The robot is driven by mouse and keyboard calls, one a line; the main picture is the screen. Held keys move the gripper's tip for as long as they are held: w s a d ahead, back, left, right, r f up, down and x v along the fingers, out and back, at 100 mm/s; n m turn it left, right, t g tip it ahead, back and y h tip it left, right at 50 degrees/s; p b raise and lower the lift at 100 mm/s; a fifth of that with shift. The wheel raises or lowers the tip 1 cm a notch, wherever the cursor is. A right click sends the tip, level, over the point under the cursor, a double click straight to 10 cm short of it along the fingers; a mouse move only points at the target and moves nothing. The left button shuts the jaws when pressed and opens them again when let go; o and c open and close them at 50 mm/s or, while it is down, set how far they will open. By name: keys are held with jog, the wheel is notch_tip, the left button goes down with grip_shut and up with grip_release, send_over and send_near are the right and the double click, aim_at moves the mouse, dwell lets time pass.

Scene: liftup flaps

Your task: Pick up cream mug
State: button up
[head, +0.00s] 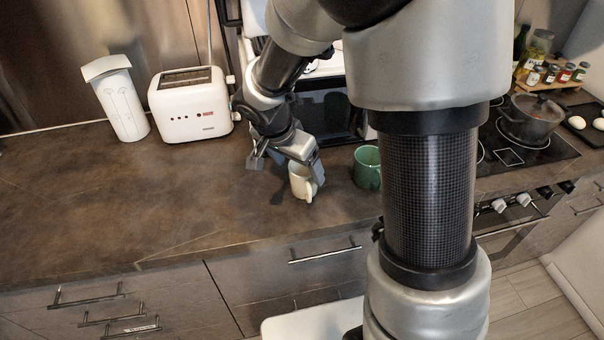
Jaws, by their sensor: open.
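The cream mug (301,184) stands upright on the brown counter (120,215), near its front edge. My gripper (292,168) is open and sits right at the top of the mug. One finger is beside the mug's upper right and partly covers its rim. I cannot tell whether the fingers touch the mug.
A green mug (367,168) stands just right of the cream mug. A white toaster (190,104) and a white canister (118,100) are at the back left. A pot (530,118) sits on the stove at right. The left counter is clear.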

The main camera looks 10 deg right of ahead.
jog(key=x, duration=0.5)
jog(key=shift+s+d+f, duration=0.15)
jog(key=shift+f, duration=0.05)
jog(key=c, duration=1.3)
